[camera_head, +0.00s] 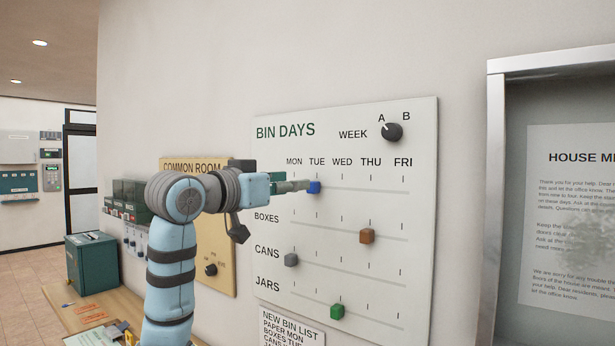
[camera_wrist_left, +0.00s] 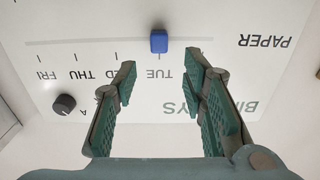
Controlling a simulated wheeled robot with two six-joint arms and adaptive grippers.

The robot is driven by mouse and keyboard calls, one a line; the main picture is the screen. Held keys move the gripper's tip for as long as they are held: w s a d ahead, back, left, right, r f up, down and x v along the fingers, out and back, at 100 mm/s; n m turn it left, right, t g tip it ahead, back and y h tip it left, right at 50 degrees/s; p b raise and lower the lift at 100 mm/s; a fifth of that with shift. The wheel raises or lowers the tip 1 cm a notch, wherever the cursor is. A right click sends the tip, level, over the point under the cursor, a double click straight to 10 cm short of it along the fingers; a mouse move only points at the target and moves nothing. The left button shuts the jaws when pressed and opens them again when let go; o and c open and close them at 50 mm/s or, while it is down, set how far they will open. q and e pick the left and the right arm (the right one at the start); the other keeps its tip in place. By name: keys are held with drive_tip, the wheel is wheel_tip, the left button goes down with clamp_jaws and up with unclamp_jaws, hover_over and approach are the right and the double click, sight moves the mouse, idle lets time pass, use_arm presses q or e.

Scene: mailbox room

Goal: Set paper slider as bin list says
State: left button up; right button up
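The blue paper slider (camera_head: 314,187) sits on the top rail of the white BIN DAYS board (camera_head: 420,130), under TUE. It also shows in the left wrist view (camera_wrist_left: 159,41), upside down, at the TUE mark of the PAPER row. My left gripper (camera_head: 303,186) reaches from the left toward it. In the left wrist view my gripper (camera_wrist_left: 161,66) is open and empty, with the slider just beyond and between its two fingertips. The bin list (camera_head: 292,325) below the board reads PAPER MON, BOXES TUE; its lower lines are cut off. My right gripper is not in view.
A brown slider (camera_head: 367,236) is at THU, a grey one (camera_head: 291,260) at MON, a green one (camera_head: 337,311) near WED. The week knob (camera_head: 392,132) is above. A framed notice (camera_head: 570,210) stands right; a yellow COMMON ROOM panel (camera_head: 222,270) is left.

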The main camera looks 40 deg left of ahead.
sight(313, 187)
use_arm(q)
drive_tip(key=w+p, duration=0.1)
drive_tip(key=w, duration=0.4)
drive_tip(key=shift+w+f, duration=0.1)
drive_tip(key=shift+w, duration=0.3)
drive_tip(key=shift+c, duration=1)
clamp_jaws()
